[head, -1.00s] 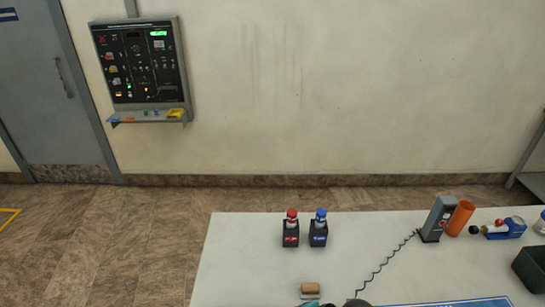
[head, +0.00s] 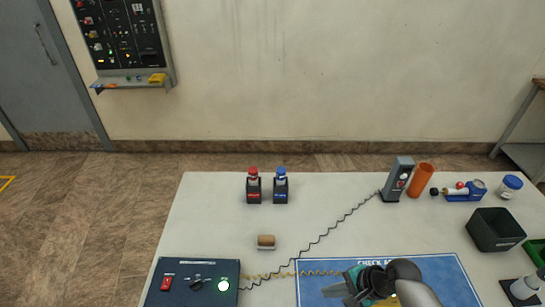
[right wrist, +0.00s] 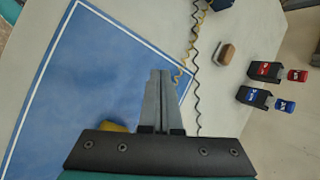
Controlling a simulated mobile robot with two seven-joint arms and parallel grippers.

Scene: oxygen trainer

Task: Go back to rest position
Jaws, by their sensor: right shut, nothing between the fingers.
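My right gripper (head: 345,292) is over the blue mat (head: 440,280) at the front of the table in the head view. In the right wrist view its two grey fingers (right wrist: 159,78) are together with nothing between them, above the same blue mat (right wrist: 85,75). My left gripper is in neither current view.
The white table (head: 330,200) holds a dark control box (head: 215,265), a cork-coloured block (head: 266,241), red-capped (head: 253,187) and blue-capped (head: 280,187) bottles in holders, a grey handset (head: 398,180), an orange cylinder (head: 422,180) and a black bin (head: 492,230). A coiled cord crosses the middle.

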